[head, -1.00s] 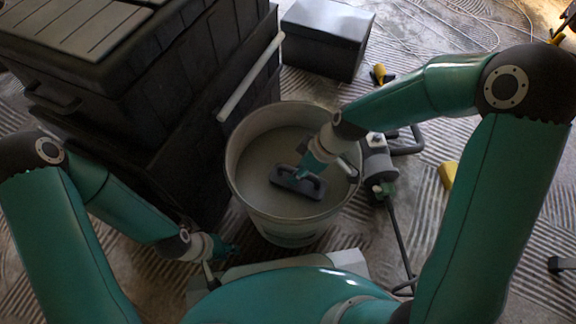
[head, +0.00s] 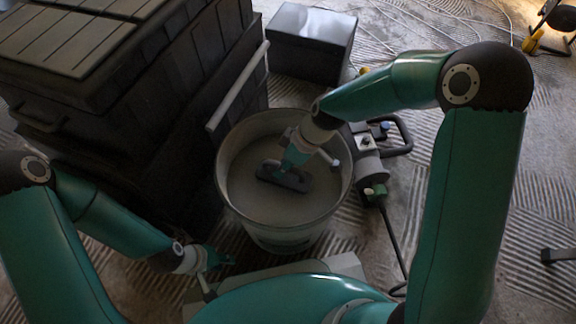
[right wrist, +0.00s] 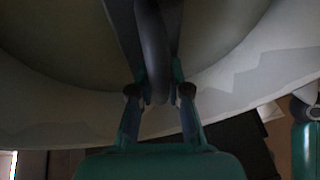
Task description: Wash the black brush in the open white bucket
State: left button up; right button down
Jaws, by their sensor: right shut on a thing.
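The open white bucket (head: 226,192) stands in the middle of the head view, with greyish liquid inside. The black brush (head: 284,178) is inside the bucket's rim, at or just above the liquid; I cannot tell whether it touches. My right gripper (head: 291,163) reaches in over the bucket's right side and is shut on the brush. The right wrist view shows the brush's dark handle (right wrist: 157,55) between the fingers, with the pale bucket wall (right wrist: 75,125) behind. My left gripper (head: 222,259) is low, left of and in front of the bucket, apart from it. Its fingers are too small to read.
Stacked black tool boxes (head: 120,110) with a pale bar handle (head: 238,87) stand close at the bucket's left. A smaller black box (head: 312,42) is behind. A grey power tool (head: 368,165) with a cable lies just right of the bucket.

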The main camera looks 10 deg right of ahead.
notch_tip(320, 180, up, 18)
jog(key=p, duration=1.2)
jog(key=shift+r, duration=0.15)
